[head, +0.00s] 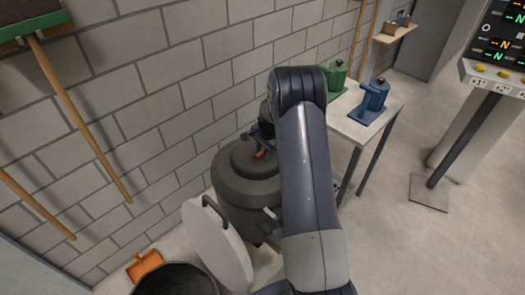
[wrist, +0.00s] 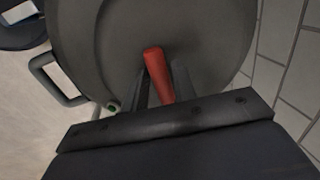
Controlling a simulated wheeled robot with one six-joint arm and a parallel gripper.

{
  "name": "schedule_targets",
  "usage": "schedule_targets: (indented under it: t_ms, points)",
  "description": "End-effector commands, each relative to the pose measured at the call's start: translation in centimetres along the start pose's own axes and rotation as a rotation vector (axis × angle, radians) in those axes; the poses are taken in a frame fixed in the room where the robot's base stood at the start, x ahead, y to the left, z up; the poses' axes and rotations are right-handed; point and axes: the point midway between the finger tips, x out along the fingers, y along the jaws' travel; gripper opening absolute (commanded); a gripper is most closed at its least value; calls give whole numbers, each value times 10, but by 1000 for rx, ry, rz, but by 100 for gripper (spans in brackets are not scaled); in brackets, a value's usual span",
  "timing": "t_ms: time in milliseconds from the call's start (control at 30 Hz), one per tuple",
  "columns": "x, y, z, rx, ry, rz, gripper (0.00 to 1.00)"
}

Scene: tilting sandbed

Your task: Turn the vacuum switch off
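The vacuum is a round dark grey drum (head: 246,192) standing on the floor by the block wall. The red switch lever (head: 260,154) is on its top. In the wrist view the red lever (wrist: 160,75) stands over the vacuum's grey round top (wrist: 105,45). My gripper (wrist: 164,84) is right at the lever, with one dark finger on each side of it. The fingers are close together; whether they press on the lever I cannot tell. In the head view my arm partly hides the drum's right side.
A pale round lid (head: 218,245) with a dark handle leans in front of the drum, beside a black bucket (head: 175,280). A side table (head: 352,128) holds a blue pump (head: 373,98) and a green pump (head: 337,76). A control panel (head: 495,75) stands at right, with clear floor before it.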

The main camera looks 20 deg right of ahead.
Motion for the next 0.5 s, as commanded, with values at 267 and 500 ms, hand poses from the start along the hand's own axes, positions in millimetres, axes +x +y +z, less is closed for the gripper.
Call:
schedule_targets:
  t_ms: [267, 500]
  points:
    - [-31, 0, -1, 0, 3, -4, 26]
    - [-76, 0, -1, 0, 4, -4, 26]
